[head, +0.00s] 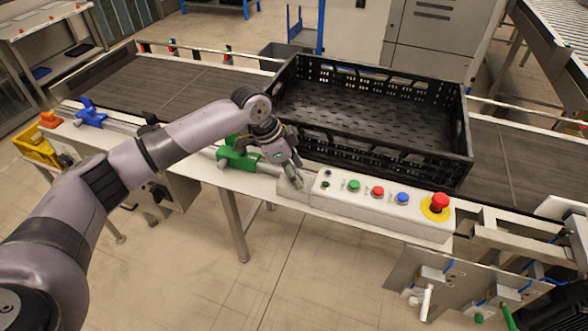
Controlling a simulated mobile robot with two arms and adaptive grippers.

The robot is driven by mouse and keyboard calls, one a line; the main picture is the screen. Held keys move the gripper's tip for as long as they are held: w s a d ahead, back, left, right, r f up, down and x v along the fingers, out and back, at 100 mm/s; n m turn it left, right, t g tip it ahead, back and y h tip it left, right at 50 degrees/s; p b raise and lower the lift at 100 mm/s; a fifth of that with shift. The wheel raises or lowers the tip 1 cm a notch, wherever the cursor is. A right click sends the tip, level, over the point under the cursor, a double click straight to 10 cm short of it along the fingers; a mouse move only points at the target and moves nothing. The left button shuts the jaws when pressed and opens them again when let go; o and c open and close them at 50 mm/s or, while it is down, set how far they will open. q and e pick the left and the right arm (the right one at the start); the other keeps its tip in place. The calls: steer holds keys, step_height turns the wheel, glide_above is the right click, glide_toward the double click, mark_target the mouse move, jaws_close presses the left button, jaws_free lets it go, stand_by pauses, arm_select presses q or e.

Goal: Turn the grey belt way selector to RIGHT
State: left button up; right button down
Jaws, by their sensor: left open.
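A pale control panel (335,196) runs along the near edge of the conveyor. It carries small dark knobs or buttons at its left end, then green, red and blue buttons and a red emergency stop. A lower light-grey box (296,198) adjoins its left end. My left gripper (295,180) is open and points down over this box, left of the coloured buttons. I cannot make out the grey belt way selector clearly; the fingers cover part of this spot. Whether the fingertips touch anything is not clear. My right gripper is not in view.
A black crate (462,148) stands on the dark conveyor belt (150,92) just behind the panel. A green clamp-like part (232,158) sits left of my gripper, with a blue one (91,115) farther left. A metal plate with handles (405,272) is at lower right.

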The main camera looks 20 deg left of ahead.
arm_select(q)
steer(key=shift+c, duration=0.3)
jaws_close()
stand_by(0.4)
